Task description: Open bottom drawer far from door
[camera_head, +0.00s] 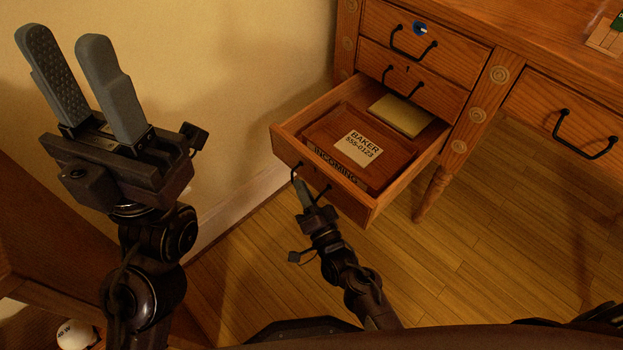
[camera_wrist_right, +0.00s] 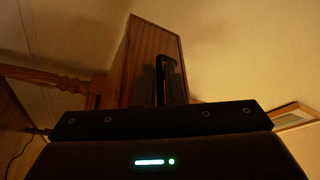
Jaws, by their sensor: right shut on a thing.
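The bottom drawer (camera_head: 352,199) of the wooden desk's left pedestal is pulled well out, and its inside shows. In it are a tray with a card reading "BAKER 555-0123" (camera_head: 358,149) and a yellowish pad (camera_head: 398,116). My right gripper (camera_head: 301,182) is shut on the black handle at the drawer's front. In the right wrist view the drawer (camera_wrist_right: 150,45) rises beyond the fingers (camera_wrist_right: 160,84), with the black handle between them. My left gripper (camera_head: 64,42) is raised at the left, its two grey fingers apart and empty.
Two shut drawers (camera_head: 425,42) with black handles sit above the open one. Another shut drawer (camera_head: 565,120) is at the right. A plain wall (camera_head: 240,70) stands close to the left of the desk. A white ball (camera_head: 75,334) lies at bottom left. Wooden floor (camera_head: 500,240) is clear in front.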

